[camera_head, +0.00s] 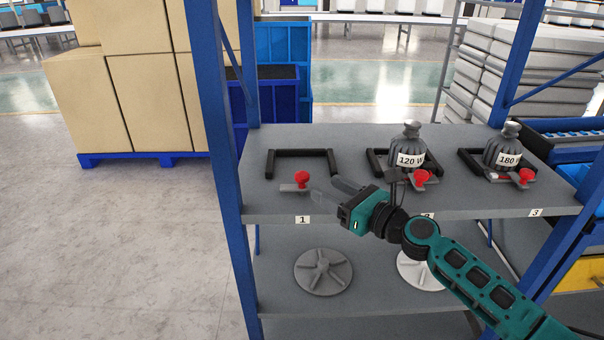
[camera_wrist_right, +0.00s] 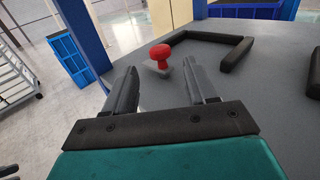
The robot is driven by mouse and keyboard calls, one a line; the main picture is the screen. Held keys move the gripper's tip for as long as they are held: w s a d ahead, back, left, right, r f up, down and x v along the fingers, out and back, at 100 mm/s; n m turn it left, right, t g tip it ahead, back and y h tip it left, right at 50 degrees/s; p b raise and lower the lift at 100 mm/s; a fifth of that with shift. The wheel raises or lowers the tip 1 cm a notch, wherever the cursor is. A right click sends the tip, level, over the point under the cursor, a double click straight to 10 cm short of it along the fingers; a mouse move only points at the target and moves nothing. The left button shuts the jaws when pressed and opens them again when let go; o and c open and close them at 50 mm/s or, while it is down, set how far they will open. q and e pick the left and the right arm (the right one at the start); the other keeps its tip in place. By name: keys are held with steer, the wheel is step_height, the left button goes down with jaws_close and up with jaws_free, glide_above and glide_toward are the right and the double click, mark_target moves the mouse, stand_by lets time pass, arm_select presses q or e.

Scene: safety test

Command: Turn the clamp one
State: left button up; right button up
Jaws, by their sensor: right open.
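The clamp at station 1 has a red knob (camera_head: 302,178) on a small grey base at the left of the upper shelf, in front of an empty black U-shaped frame (camera_head: 300,155). The label 1 (camera_head: 302,220) is on the shelf edge below it. My right gripper (camera_head: 340,190) is open and empty, just right of the red knob in the head view. In the right wrist view the red knob (camera_wrist_right: 161,54) stands beyond and between the two fingers (camera_wrist_right: 165,85), apart from them. My left gripper is not in view.
Stations 2 and 3 hold grey weights marked 120 (camera_head: 410,145) and 180 (camera_head: 503,145), each with a red-knobbed clamp (camera_head: 422,178) in front. Blue rack posts (camera_head: 222,150) bound the shelf. Grey discs (camera_head: 323,272) lie on the lower shelf.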

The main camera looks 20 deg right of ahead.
mark_target(307, 177)
steer(key=x, duration=0.8)
steer(key=shift+w+a+b, duration=0.2)
steer(key=shift+w+b, duration=0.15)
steer(key=shift+b, duration=0.05)
steer(key=c, duration=0.9)
